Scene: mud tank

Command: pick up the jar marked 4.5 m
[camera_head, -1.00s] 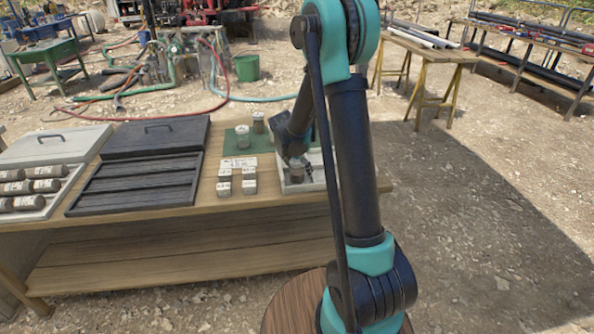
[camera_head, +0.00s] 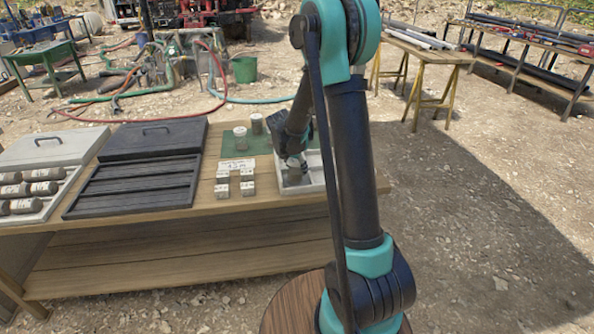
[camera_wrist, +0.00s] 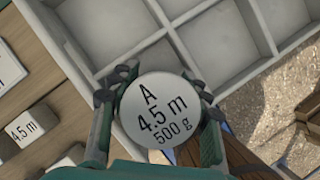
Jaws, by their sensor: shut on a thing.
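The jar marked 4.5 m (camera_wrist: 158,118) shows its round white lid in the wrist view, reading "A 4.5 m 500 g". My gripper (camera_wrist: 155,98) is shut on it, with one finger on each side of the lid. In the head view my gripper (camera_head: 293,168) is over the white divided tray (camera_head: 300,190) at the right end of the table, and the jar is hard to make out there. The tray (camera_wrist: 200,48) lies behind the jar in the wrist view, its visible compartments empty. I cannot tell whether the jar touches the tray floor.
Several small labelled blocks (camera_head: 222,190) and a "4.5 m" card (camera_head: 236,165) are left of the tray. A dark slatted tray (camera_head: 135,185) lies further left on the wooden table (camera_head: 180,255).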

